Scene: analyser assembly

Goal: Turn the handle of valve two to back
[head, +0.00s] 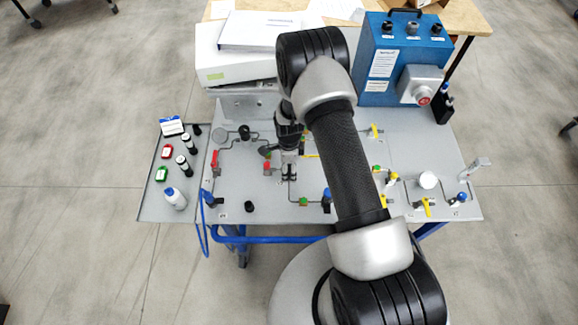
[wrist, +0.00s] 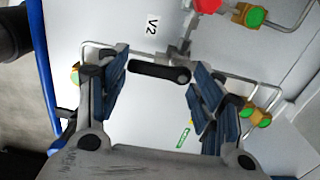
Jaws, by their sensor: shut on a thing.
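My gripper (head: 289,172) points down at the left part of the grey panel (head: 240,185). In the wrist view my gripper (wrist: 160,76) has its two blue-padded fingers at the ends of a black bar handle (wrist: 155,71), shut on it lengthwise. The printed label V2 (wrist: 152,25) lies just beside this handle, so it is valve two's. The handle spans crosswise between the fingers. In the head view my gripper and wrist hide most of the handle.
Red-handled valves (head: 267,168) and yellow-handled valves (head: 427,207) stand on thin pipes around the panel. A blue box with a red button (head: 424,101) stands at the back right. A side tray (head: 155,205) at left holds bottles and small vials.

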